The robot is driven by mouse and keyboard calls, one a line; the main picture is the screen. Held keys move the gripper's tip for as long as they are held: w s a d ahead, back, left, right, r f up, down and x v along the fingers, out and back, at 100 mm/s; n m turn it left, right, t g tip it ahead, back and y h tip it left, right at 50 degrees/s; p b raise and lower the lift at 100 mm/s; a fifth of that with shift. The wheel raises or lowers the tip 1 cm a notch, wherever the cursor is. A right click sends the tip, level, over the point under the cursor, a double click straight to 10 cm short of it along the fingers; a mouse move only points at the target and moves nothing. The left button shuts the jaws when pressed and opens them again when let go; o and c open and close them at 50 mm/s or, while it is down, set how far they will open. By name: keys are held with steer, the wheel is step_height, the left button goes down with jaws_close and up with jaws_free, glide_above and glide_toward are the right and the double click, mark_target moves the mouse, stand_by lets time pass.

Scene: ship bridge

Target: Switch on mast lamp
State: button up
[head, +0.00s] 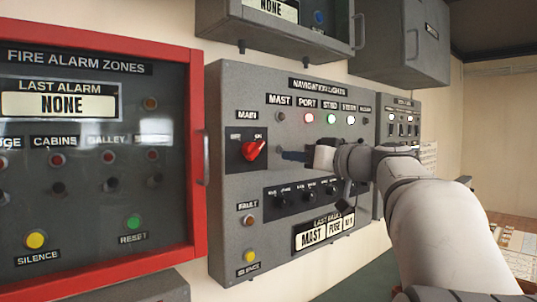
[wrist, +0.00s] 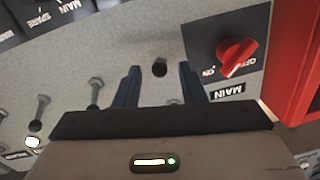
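The navigation lights panel (head: 235,190) is grey. Its mast lamp (head: 280,116) under the MAST label is dull and unlit, while the port lamp (head: 308,118) and the starboard lamp (head: 331,119) glow. My gripper (head: 293,155) is at the panel face, below the mast lamp and right of the red main switch (head: 253,150). In the wrist view, my gripper (wrist: 159,84) has its two blue fingers apart. A dark-tipped toggle (wrist: 160,67) shows between them, and I cannot tell whether they touch it. The mast toggle is hidden in the head view.
The red-framed fire alarm cabinet (head: 198,215) stands close on the left. Other toggles (wrist: 96,88) stand beside my fingers in the wrist view. Grey boxes (head: 400,45) hang above the panel, and another switch panel (head: 402,104) is to the right.

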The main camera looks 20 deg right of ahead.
steer(key=shift+p+x, duration=0.3)
steer(key=shift+x, duration=1.3)
steer(key=shift+c, duration=0.3)
jaws_close()
